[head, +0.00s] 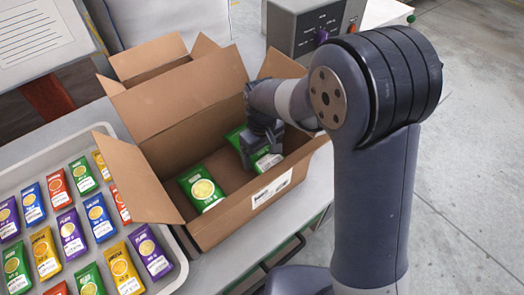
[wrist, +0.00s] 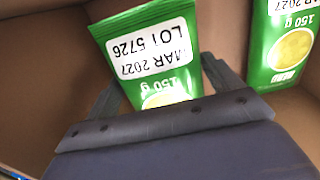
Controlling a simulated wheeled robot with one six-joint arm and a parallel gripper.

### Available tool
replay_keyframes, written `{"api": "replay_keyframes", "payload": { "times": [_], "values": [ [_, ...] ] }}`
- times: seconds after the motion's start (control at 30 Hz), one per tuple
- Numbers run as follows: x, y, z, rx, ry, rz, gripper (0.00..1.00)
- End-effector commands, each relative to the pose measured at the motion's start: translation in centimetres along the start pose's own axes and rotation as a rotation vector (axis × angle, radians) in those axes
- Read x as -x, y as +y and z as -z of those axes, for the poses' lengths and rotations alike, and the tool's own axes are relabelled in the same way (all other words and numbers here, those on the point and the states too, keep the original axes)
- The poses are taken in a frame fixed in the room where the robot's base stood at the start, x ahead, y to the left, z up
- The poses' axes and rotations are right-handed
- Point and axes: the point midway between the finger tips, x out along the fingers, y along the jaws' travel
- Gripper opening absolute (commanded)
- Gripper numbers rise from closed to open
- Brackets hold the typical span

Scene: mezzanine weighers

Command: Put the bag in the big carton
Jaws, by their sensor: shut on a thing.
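The big carton (head: 240,215) stands open on the table with its flaps spread out. My gripper (head: 260,152) reaches down inside it and is shut on a green bag (head: 268,163). In the wrist view, this bag (wrist: 150,60) sits between the two fingers, its white label reading MAR 2027, LOT 5726. A second green bag (head: 202,188) lies on the carton floor to the left, and it shows at the right of the wrist view (wrist: 285,50). I cannot tell whether the held bag touches the floor.
A grey tray (head: 20,180) with several red, blue, green, purple and yellow bags lies left of the carton. Another open carton (head: 150,58) stands behind. A grey control box (head: 310,28) with a knob stands at the back right.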

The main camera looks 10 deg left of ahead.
Motion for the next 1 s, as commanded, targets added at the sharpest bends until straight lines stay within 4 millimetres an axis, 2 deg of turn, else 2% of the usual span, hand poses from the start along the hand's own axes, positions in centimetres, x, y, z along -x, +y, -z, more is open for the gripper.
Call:
{"api": "replay_keyframes", "payload": {
  "times": [0.53, 0.57, 0.6, 0.73, 1.0],
  "values": [
    [-1.2, 0.0, 0.0, 0.000, 0.001, 0.000, 0.56],
    [-1.2, 0.0, 0.0, 0.000, 0.000, 0.000, 0.87],
    [-1.2, 0.0, 0.0, 0.000, 0.000, 0.000, 0.90],
    [-1.2, 0.0, 0.0, 0.000, 0.000, 0.000, 1.00],
    [-0.9, 0.0, 0.0, 0.000, 0.001, 0.000, 1.00]
  ]
}}
